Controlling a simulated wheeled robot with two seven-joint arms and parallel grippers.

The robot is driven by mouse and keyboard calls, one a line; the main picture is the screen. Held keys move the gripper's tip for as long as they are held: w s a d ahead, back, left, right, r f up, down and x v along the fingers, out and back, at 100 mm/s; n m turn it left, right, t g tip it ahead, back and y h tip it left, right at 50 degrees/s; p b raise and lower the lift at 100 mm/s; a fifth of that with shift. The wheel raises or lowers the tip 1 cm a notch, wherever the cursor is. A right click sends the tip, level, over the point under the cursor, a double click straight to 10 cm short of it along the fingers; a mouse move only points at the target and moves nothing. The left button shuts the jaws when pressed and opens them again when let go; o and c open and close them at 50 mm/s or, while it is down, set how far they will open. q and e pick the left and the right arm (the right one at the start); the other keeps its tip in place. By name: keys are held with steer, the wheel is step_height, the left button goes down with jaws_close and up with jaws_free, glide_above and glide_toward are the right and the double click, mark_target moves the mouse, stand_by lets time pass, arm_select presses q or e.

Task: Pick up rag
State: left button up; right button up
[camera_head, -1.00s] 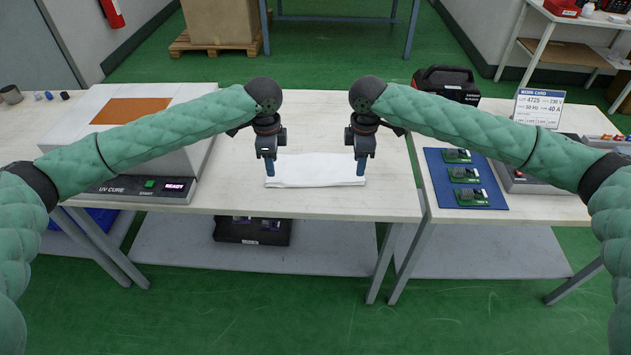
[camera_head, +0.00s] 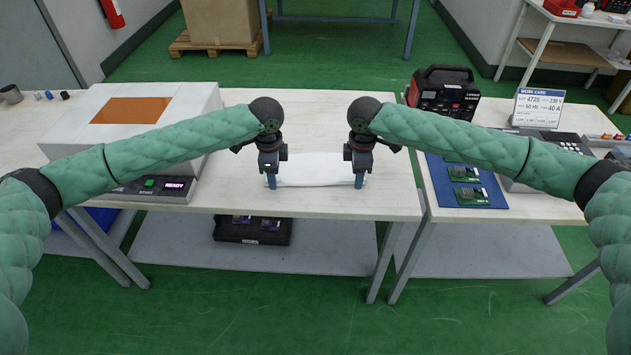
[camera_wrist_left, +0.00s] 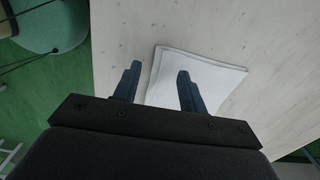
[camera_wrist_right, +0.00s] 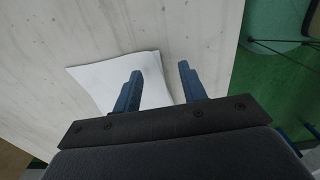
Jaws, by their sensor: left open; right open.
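The rag (camera_head: 316,170) is a white, flat folded cloth lying on the pale wooden table. My left gripper (camera_head: 271,182) is at its left end and my right gripper (camera_head: 359,181) at its right end, both pointing down. In the left wrist view the open fingers (camera_wrist_left: 156,82) straddle one edge of the rag (camera_wrist_left: 205,75), one finger over it and one beside it. In the right wrist view the open fingers (camera_wrist_right: 160,85) likewise stand either side of the rag's (camera_wrist_right: 105,80) edge. Whether the fingertips touch the table is unclear.
A white UV cure box (camera_head: 190,130) stands left of the rag. On the adjoining table to the right are a blue mat (camera_head: 495,192) with circuit boards, a black-and-red power unit (camera_head: 443,95) and a work card (camera_head: 538,108). The table around the rag is clear.

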arm_select(q)
steer(key=shift+f+b, duration=0.6)
steer(key=shift+f, duration=0.05)
arm_select(e)
steer(key=shift+f, duration=0.65)
arm_select(q)
steer(key=shift+c, duration=0.2)
arm_select(e)
steer(key=shift+c, duration=0.2)
arm_select(q)
jaws_close()
arm_select(e)
steer(key=shift+f, duration=0.1)
jaws_close()
arm_select(q)
steer(key=shift+r, duration=0.15)
